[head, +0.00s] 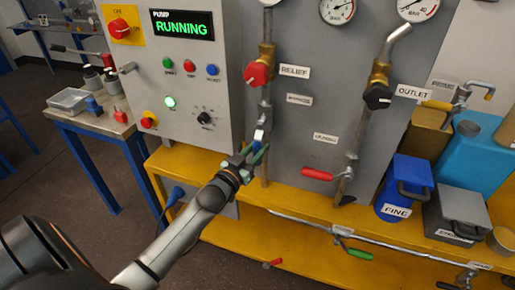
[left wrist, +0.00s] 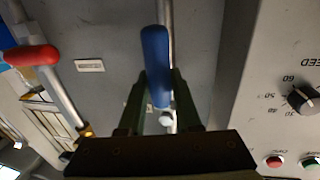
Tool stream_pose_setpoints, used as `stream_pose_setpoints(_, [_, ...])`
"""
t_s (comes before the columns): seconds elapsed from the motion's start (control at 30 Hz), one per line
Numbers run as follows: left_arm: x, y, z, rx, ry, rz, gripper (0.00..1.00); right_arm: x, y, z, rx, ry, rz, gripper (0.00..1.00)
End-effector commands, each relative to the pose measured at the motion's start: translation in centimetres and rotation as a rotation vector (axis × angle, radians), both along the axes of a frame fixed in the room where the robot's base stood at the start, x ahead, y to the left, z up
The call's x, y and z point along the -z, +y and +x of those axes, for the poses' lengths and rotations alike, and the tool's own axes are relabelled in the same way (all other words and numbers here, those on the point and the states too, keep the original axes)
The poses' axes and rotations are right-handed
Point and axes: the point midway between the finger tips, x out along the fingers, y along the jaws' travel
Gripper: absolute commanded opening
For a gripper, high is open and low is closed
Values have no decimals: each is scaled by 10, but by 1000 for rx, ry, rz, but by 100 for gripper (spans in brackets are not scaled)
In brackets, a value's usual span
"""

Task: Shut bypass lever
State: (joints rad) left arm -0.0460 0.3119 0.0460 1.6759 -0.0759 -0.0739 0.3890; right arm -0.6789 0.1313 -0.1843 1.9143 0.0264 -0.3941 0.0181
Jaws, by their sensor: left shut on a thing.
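A blue lever handle (head: 259,135) sits low on the left vertical pipe (head: 266,105) of the grey panel, mostly hidden by my gripper in the head view. In the left wrist view the blue handle (left wrist: 155,62) stands between my fingers, roughly in line with the pipe behind it. My left gripper (head: 256,151) is shut on this handle; its dark green fingers show in the left wrist view (left wrist: 158,95). The small label (head: 299,99) beside the pipe is too small to read surely. My right gripper is not in view.
A red knob (head: 257,74) sits above on the same pipe. A red lever (head: 317,174) lies across the right pipe. The control box (head: 190,90) reads RUNNING and stands close left of my gripper. Blue and yellow containers (head: 404,185) stand on the yellow bench at right.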

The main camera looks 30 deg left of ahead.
Motion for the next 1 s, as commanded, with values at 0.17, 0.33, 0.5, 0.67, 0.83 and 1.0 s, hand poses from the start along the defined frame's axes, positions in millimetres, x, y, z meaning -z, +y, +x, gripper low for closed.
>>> stream_pose_setpoints(0.17, [0,0,0,0,0,0,7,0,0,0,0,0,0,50])
stream_pose_setpoints(0.33, [0,0,0,0,0,0,0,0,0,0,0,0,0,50])
stream_pose_setpoints(0.5, [0,0,0,0,0,0,0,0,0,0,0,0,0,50])
stream_pose_setpoints(0.67, [0,0,0,0,0,0,0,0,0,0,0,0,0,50])
stream_pose_setpoints(0.83, [0,0,0,0,0,0,0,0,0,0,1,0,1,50])
stream_pose_setpoints(1.0, [0,0,0,0,0,0,0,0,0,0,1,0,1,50])
